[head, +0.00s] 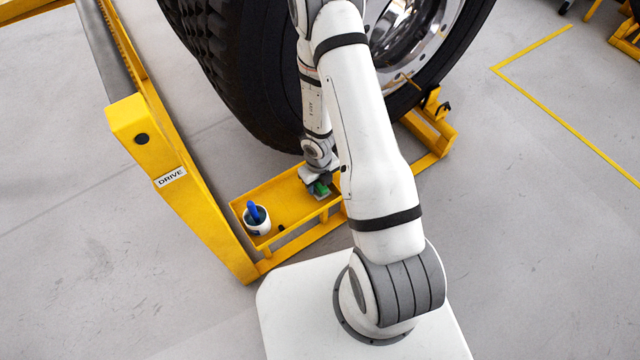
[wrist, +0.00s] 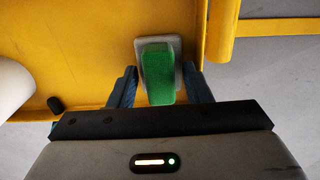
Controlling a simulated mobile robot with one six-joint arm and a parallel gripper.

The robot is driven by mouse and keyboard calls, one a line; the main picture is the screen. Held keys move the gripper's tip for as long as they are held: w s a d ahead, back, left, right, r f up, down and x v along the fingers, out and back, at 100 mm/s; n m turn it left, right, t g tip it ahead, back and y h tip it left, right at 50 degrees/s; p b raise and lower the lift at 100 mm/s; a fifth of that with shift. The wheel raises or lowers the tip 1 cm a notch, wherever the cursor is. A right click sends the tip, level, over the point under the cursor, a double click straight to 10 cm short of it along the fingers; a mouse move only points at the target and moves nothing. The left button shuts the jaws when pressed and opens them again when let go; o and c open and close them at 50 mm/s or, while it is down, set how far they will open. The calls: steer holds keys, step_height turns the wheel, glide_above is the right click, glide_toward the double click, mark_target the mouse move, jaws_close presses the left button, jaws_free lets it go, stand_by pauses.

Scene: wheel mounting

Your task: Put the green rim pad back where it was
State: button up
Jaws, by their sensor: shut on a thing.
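The green rim pad (wrist: 158,78) is between the two fingers of my gripper (wrist: 160,70) in the wrist view, and the gripper is shut on it. A pale grey square piece (wrist: 177,48) shows behind the pad, over the yellow tray; I cannot tell whether it belongs to the pad or the tray. In the head view the green pad (head: 320,188) shows small at my gripper (head: 318,184), at the right part of the yellow tray (head: 285,190). Whether the pad touches the tray is not clear.
A white cup (head: 257,226) with a blue-handled thing (head: 254,212) stands at the tray's left end. A small black piece (wrist: 55,103) lies between cup and pad. A large tyre (head: 235,75) stands behind the tray. A yellow post (head: 180,190) marked DRIVE rises at left.

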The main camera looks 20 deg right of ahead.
steer(key=o, duration=0.9)
steer(key=shift+r, duration=0.15)
step_height(320, 180, up, 12)
steer(key=p, duration=1.2)
